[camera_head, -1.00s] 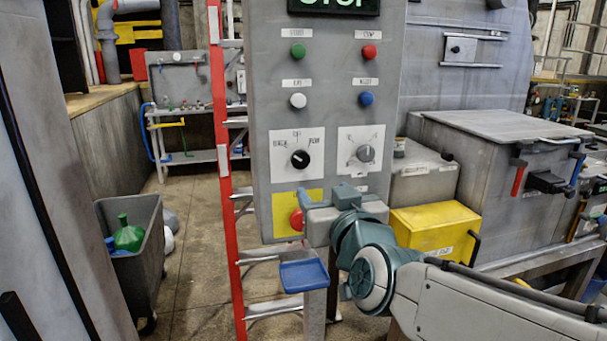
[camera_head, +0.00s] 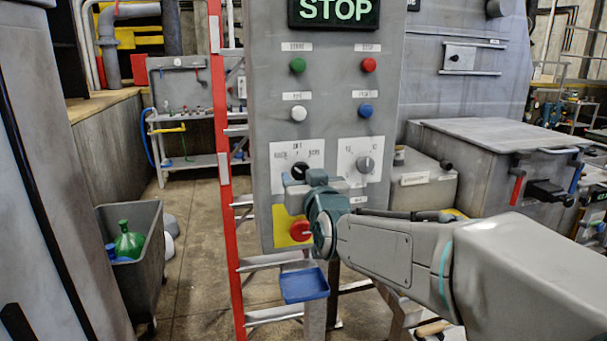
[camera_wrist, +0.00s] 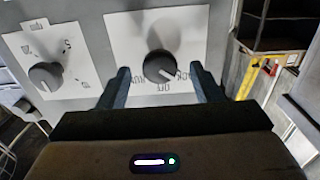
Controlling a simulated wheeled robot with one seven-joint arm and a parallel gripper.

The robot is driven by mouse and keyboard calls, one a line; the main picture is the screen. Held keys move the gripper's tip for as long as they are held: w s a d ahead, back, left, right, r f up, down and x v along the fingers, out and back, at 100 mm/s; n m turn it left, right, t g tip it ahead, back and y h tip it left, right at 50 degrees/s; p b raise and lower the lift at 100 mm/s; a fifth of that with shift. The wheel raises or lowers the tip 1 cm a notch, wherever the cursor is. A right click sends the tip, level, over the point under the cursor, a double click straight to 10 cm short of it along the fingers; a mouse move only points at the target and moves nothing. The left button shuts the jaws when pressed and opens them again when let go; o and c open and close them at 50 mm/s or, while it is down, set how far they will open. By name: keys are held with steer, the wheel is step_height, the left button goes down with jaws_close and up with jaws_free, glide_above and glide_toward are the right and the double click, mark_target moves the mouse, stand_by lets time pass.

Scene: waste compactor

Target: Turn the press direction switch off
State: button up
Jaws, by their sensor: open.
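The press direction switch (camera_head: 299,171) is a round black knob on a white plate on the grey control panel (camera_head: 262,110). In the wrist view, the knob (camera_wrist: 160,66) shows upside down. "OFF" is below it, with other labels at each side. Its pale pointer mark seems to face lower right, away from straight down at OFF. My gripper (camera_wrist: 160,74) is open, with one finger to each side of the knob. I see no clear contact. In the head view, my gripper (camera_head: 298,182) hides the knob's lower part.
A second, grey knob (camera_head: 365,164) is on the plate to the right. Green, red, white and blue buttons are above. A red stop button (camera_head: 300,231) on yellow is just below my gripper. A red ladder (camera_head: 222,150) stands left of the panel. The sign reads STOP.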

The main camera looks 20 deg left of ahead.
steer(key=shift+w+a, duration=0.35)
steer(key=shift+w, duration=0.2)
steer(key=shift+c, duration=0.3)
steer(key=c, duration=0.9)
